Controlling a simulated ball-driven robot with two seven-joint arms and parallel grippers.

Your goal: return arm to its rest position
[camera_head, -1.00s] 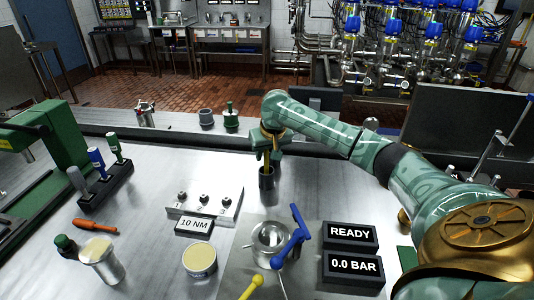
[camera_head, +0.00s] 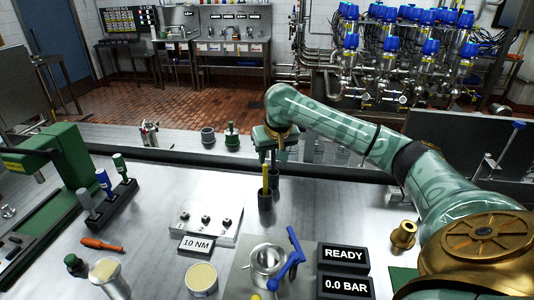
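My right arm reaches in from the right edge, and its green gripper (camera_head: 273,160) hangs near the middle of the table. It is at the top of a yellow-handled tool (camera_head: 265,178) standing upright in a black cup (camera_head: 265,201). The gripper appears just behind or above the handle. The fingers are small and dark, so I cannot tell whether they are open or touching the handle. My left gripper is not in view.
In front are a block with several knobs (camera_head: 205,221), a 10 NM sign (camera_head: 196,246), a blue-handled valve (camera_head: 292,262) and READY (camera_head: 343,256) and 0.0 BAR (camera_head: 345,286) displays. A brass fitting (camera_head: 403,234) stands beside my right arm. A tool rack (camera_head: 112,205) and screwdriver (camera_head: 101,244) are left.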

